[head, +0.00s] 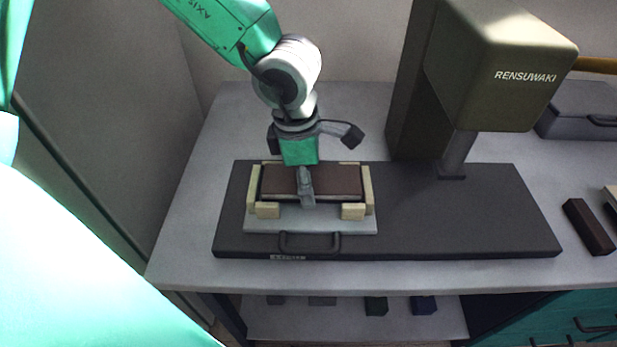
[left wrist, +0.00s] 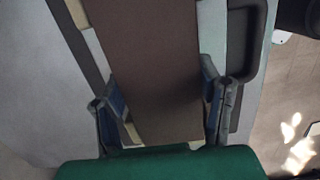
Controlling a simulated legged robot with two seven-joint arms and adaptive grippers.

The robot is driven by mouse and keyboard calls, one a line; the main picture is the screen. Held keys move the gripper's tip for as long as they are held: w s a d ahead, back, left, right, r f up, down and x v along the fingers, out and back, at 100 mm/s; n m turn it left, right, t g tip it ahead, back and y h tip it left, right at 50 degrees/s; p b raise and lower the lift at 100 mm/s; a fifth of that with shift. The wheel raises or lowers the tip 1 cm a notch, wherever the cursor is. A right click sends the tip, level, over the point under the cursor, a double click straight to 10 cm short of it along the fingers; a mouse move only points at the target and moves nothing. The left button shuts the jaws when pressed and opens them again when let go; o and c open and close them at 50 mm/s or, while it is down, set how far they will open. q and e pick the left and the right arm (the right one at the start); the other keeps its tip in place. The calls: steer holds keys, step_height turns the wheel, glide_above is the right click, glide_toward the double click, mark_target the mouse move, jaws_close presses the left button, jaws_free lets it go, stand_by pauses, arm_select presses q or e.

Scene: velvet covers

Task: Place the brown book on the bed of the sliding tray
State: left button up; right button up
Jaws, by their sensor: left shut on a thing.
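The brown book (head: 338,181) lies flat over the light grey sliding tray (head: 262,226), between pale wooden guide blocks. Whether its underside touches the tray bed is hidden. My left gripper (head: 304,182) comes down from above and is shut across the book's narrower width, one finger at the near edge and the other hidden behind it. In the left wrist view, the book (left wrist: 152,50) runs between the two fingers of the left gripper (left wrist: 164,98). My right gripper is not in view.
The tray sits on a dark press base (head: 470,225) with a dark handle (head: 310,242) at its front. The press's olive head (head: 500,70) and column stand to the right. A dark bar (head: 588,227) and a grey case (head: 580,110) lie at the right.

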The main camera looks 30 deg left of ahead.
arm_select(q)
steer(key=shift+a+f, duration=0.15)
steer(key=shift+f, duration=0.05)
steer(key=shift+f, duration=0.3)
steer(key=o, duration=1.5)
steer(key=shift+c, duration=0.2)
steer(key=shift+r, duration=0.1)
